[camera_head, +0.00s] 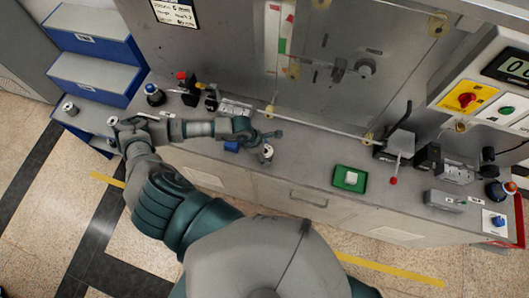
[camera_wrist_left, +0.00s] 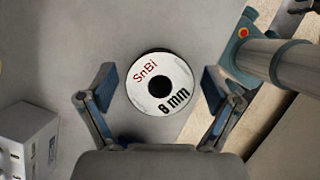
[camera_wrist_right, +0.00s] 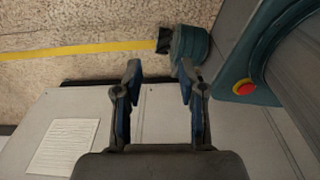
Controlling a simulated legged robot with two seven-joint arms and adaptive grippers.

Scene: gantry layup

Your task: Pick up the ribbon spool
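The ribbon spool (camera_head: 266,154) stands on the grey counter near its front edge. In the left wrist view the spool (camera_wrist_left: 137,95) is a white disc marked "SnBi" and "8 mm", with a dark centre hole. My left gripper (camera_head: 262,141) is directly by the spool in the head view. In the left wrist view its fingers are spread, with the spool between them and a gap on each side. My right gripper (camera_wrist_right: 160,72) is open and empty in front of a pale cabinet face. The head view does not clearly show it.
A labelled grey box (camera_wrist_left: 25,138) lies left of the spool. Blue-fronted drawers (camera_head: 100,43) are at the far left. Switches and a control panel (camera_head: 482,88) are at the right.

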